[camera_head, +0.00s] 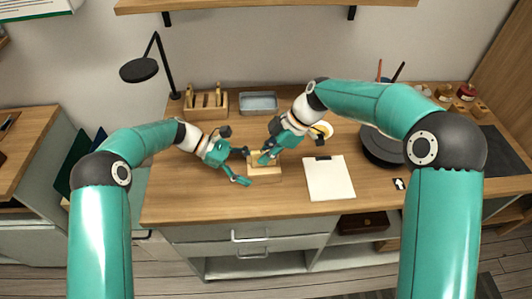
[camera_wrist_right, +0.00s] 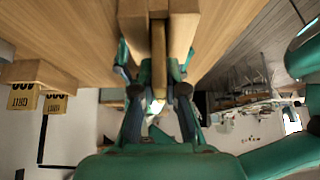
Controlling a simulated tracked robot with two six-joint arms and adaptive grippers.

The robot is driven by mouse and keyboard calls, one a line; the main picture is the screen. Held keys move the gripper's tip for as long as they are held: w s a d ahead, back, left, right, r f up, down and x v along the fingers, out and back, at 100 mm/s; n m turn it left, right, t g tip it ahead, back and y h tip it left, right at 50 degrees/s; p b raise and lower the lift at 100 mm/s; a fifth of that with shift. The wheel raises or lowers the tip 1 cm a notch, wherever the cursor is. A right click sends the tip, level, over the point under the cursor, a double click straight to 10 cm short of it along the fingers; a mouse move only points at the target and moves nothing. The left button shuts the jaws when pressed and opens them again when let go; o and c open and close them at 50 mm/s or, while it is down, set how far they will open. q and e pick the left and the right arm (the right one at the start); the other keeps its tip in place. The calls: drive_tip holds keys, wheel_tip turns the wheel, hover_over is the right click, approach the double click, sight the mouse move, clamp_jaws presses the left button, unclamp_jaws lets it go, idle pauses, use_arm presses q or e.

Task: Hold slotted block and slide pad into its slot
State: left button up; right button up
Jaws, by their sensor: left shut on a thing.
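The wooden slotted block (camera_head: 265,172) sits on the desk near its middle in the head view. In the right wrist view the block (camera_wrist_right: 183,28) shows as two pale wooden walls with a slot between them. A narrow tan pad (camera_wrist_right: 158,62) stands between the walls, in line with the slot; how deep it sits is hard to tell. My left gripper (camera_head: 242,166) is shut on the block from its left side. My right gripper (camera_head: 265,157) is at the top of the block; its fingers (camera_wrist_right: 159,80) lie on both sides of the pad, and I cannot tell whether they touch it.
A clipboard (camera_head: 329,178) with white paper lies right of the block. A wooden rack (camera_head: 206,104) and a grey tray (camera_head: 258,103) stand behind. A black round object (camera_head: 380,146) is farther right. A desk lamp (camera_head: 140,70) stands at back left. The desk front is clear.

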drive_tip(key=o, duration=0.5)
drive_tip(key=shift+o, duration=0.2)
drive_tip(key=v, duration=1.2)
drive_tip(key=shift+f, duration=0.1)
use_arm(q)
drive_tip(key=o, duration=0.8)
